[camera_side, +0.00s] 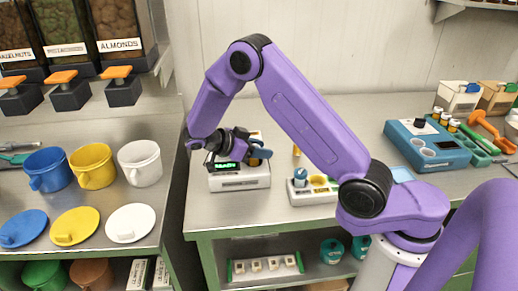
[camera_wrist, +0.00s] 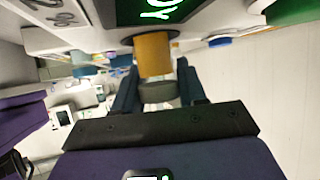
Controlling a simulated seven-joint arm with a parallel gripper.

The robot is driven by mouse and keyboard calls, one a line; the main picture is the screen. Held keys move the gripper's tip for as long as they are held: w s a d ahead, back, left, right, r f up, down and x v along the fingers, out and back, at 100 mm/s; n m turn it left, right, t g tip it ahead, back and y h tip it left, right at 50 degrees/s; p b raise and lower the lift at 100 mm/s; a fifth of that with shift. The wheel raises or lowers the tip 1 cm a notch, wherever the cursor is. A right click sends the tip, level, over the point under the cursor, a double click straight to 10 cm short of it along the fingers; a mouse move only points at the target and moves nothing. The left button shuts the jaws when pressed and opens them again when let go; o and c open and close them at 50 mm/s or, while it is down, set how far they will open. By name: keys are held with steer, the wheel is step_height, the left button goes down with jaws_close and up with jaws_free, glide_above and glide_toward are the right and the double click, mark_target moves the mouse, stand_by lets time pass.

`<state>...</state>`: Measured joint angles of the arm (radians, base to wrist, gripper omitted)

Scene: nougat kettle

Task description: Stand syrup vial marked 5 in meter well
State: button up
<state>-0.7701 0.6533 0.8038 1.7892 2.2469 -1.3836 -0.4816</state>
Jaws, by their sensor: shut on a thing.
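My gripper (camera_wrist: 160,82) is shut on an amber vial (camera_wrist: 153,52) with a grey cap. The cap end is between the fingers, and the amber end points away from the palm. In the wrist view the amber end meets a dark round opening (camera_wrist: 126,40) on a white meter with a lit green display (camera_wrist: 155,10). I cannot tell how deep the vial sits, and no number on it is readable. In the side view my gripper (camera_side: 256,156) is over the white meter (camera_side: 240,183) on the bench, and the vial is mostly hidden.
A white block (camera_side: 313,196) with coloured round tops stands right of the meter. Cups (camera_side: 92,165) and lids stand on the left counter. Bench in front of the blue device is clear.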

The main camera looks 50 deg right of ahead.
steer(key=shift+f, duration=0.2)
steer(key=shift+r, duration=0.85)
steer(key=shift+f, duration=0.85)
stand_by(1.0)
steer(key=shift+r, duration=0.85)
steer(key=shift+f, duration=0.8)
stand_by(1.0)
steer(key=o, duration=0.8)
steer(key=shift+v, duration=5.5)
